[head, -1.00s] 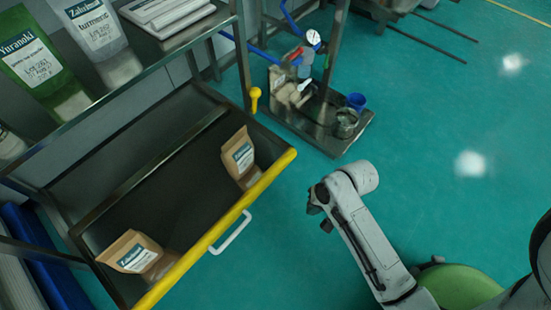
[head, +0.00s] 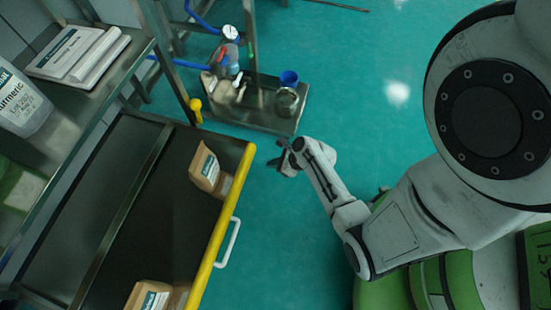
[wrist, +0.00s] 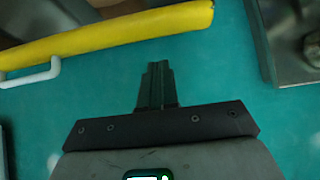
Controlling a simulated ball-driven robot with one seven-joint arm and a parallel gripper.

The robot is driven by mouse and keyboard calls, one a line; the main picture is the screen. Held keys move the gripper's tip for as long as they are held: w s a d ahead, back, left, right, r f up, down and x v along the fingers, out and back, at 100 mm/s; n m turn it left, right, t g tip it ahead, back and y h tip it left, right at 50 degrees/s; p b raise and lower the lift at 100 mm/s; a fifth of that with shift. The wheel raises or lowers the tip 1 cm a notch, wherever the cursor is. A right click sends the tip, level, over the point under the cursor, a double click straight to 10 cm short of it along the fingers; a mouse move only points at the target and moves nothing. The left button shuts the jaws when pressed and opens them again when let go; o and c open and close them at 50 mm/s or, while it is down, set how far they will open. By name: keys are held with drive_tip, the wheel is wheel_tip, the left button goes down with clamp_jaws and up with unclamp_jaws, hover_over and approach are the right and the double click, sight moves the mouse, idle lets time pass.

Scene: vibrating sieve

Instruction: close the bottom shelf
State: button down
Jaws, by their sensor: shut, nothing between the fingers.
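The bottom shelf (head: 160,190) is a dark pull-out tray, drawn out from the metal rack, with a yellow front bar (head: 224,215) and a white handle (head: 229,243). Two brown pouches stand on it, one near the far end (head: 207,168) and one near the close end (head: 150,296). My gripper (head: 284,157) is to the right of the bar's far end, apart from it. In the wrist view my gripper (wrist: 157,72) is shut and empty, with the yellow bar (wrist: 110,38) ahead of it and the white handle (wrist: 34,74) to the left.
A metal stand with a base plate (head: 285,118) holds a blue cup (head: 289,78), a metal pot and bottles beyond the shelf. The upper shelf (head: 95,90) carries a bag and flat packs.

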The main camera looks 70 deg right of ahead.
sight(246, 164)
drive_tip(key=w+f+b, duration=0.1)
drive_tip(key=w, duration=0.1)
drive_tip(key=w+f+b, duration=0.1)
drive_tip(key=w, duration=0.1)
drive_tip(key=w+f+b, duration=0.2)
drive_tip(key=w, duration=0.1)
drive_tip(key=shift+w+r, duration=0.1)
drive_tip(key=shift+w, duration=0.35)
drive_tip(key=shift+w, duration=0.15)
